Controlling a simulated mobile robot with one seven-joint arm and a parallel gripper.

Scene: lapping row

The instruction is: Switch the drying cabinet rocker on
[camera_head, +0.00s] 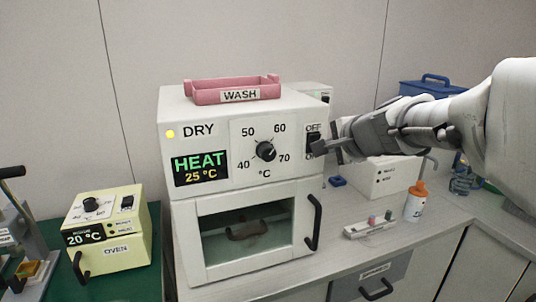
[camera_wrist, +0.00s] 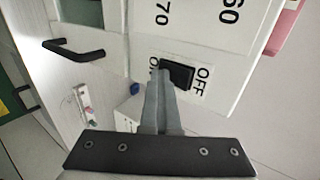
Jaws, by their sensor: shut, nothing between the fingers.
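The white drying cabinet (camera_head: 215,115) stands on the counter, marked DRY. Its display (camera_head: 200,168) reads HEAT 25 °C and a yellow lamp glows above it. Its black rocker (camera_head: 313,138) is at the panel's right, OFF above and ON below; the wrist view shows the rocker (camera_wrist: 178,75) too. My gripper (camera_head: 319,148) is shut and empty. In the wrist view its fingertips (camera_wrist: 161,70) are at the rocker's ON end, partly covering the ON label. I cannot tell whether they touch it or which end is pressed in.
The cabinet door is shut, with a black handle (camera_head: 314,222) below the rocker. A pink WASH tray (camera_head: 235,91) sits on top. A yellow oven (camera_head: 106,230) stands at left. A white bottle with orange cap (camera_head: 415,204) and a small tray (camera_head: 367,229) stand at right.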

